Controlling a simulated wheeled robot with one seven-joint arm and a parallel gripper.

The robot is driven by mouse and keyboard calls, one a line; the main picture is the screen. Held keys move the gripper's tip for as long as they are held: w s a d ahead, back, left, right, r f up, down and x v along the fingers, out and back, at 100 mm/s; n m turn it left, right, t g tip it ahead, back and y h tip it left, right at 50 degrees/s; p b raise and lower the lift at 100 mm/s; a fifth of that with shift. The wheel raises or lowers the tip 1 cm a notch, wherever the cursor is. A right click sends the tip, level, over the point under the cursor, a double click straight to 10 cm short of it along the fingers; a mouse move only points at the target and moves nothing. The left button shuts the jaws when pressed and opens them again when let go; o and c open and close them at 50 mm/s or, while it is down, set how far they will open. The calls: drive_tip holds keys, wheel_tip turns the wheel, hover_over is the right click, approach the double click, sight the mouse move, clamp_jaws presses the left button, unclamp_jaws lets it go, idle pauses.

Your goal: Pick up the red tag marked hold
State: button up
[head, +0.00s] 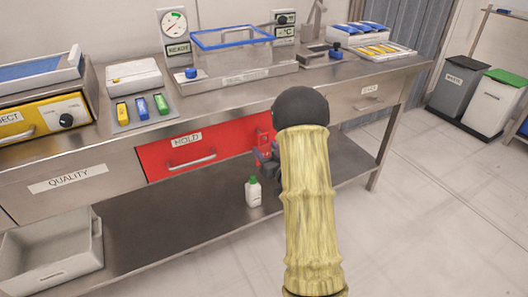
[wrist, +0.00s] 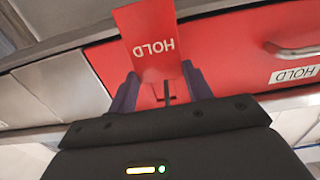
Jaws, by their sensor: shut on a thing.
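The red tag (wrist: 148,25) is a flat red piece with white HOLD lettering, upside down in the wrist view. My gripper (wrist: 160,82) is shut on its lower part, with one dark purple finger at each side. The tag stands out past the fingertips, in front of the red drawer. In the head view my gripper (head: 264,157) is at the right end of the red drawer (head: 163,162), partly hidden by my arm. The tag is hard to tell from the drawer there.
The red drawer has a HOLD label (head: 187,140) and a bar handle (head: 192,162). A white bottle with a green cap (head: 253,194) stands on the lower shelf (head: 150,225) just below my gripper. The steel bench top (head: 225,98) is above. Open floor (head: 430,210) lies to the right.

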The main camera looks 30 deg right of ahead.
drive_tip(key=shift+a+r, duration=0.1)
drive_tip(key=shift+r, duration=0.4)
drive_tip(key=shift+r+p, duration=0.5)
drive_tip(key=shift+r, duration=0.05)
drive_tip(key=s+p, duration=0.9)
drive_tip(key=s, duration=0.9)
drive_tip(key=shift+d+f, duration=0.3)
drive_tip(key=shift+w+p, duration=0.1)
drive_tip(key=shift+p, duration=0.3)
